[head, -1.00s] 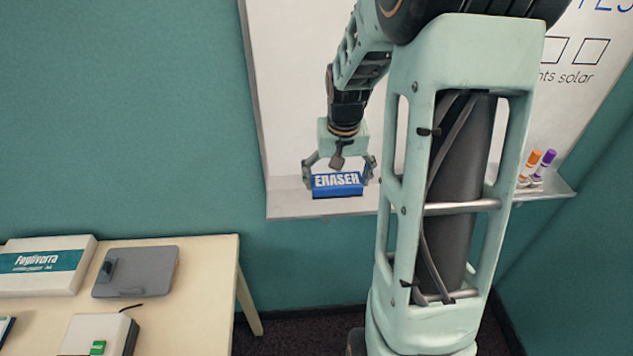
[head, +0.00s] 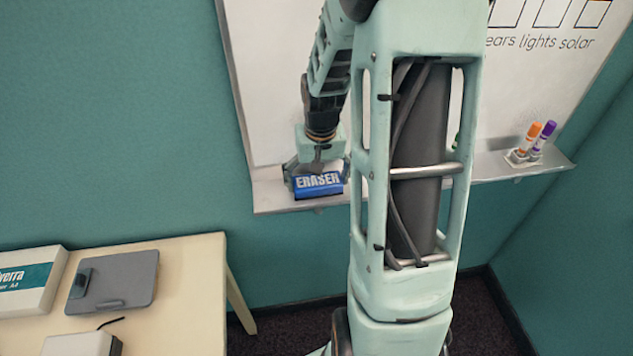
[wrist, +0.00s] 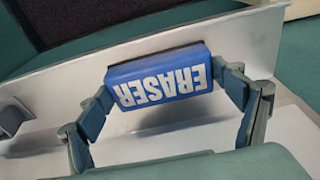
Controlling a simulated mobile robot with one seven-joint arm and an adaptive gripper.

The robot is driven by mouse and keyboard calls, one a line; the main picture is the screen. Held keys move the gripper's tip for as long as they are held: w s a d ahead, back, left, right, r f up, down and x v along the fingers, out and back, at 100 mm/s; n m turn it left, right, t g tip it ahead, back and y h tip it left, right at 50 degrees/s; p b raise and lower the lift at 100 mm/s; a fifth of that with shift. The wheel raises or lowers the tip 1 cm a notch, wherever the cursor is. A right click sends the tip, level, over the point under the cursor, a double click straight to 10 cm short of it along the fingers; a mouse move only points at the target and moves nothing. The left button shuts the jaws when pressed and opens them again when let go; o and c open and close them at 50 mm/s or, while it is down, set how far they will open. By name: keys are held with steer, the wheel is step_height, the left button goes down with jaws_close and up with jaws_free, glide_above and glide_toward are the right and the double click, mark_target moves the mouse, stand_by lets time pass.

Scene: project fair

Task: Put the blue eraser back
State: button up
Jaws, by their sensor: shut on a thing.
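The blue eraser (head: 318,186), a block with white "ERASER" lettering, is at the left part of the whiteboard's tray (head: 274,200). My gripper (head: 318,182) is shut on it, with one finger at each end. In the wrist view the eraser (wrist: 160,82) sits between the two fingertips (wrist: 168,98), with the tray (wrist: 70,100) right behind and around it. The eraser is at tray height; I cannot tell for sure whether its underside touches the tray.
An orange marker (head: 530,138) and a purple marker (head: 545,136) stand in a holder at the tray's right. The whiteboard (head: 265,90) rises behind. A table (head: 190,290) at lower left carries a grey device (head: 115,280) and a white box (head: 28,285). My arm hides the tray's middle.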

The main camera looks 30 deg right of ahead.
mark_target(319, 187)
steer(key=o, duration=1)
step_height(319, 187, up, 12)
steer(key=s, duration=0.1)
steer(key=shift+s+a, duration=0.25)
steer(key=shift+s, duration=0.1)
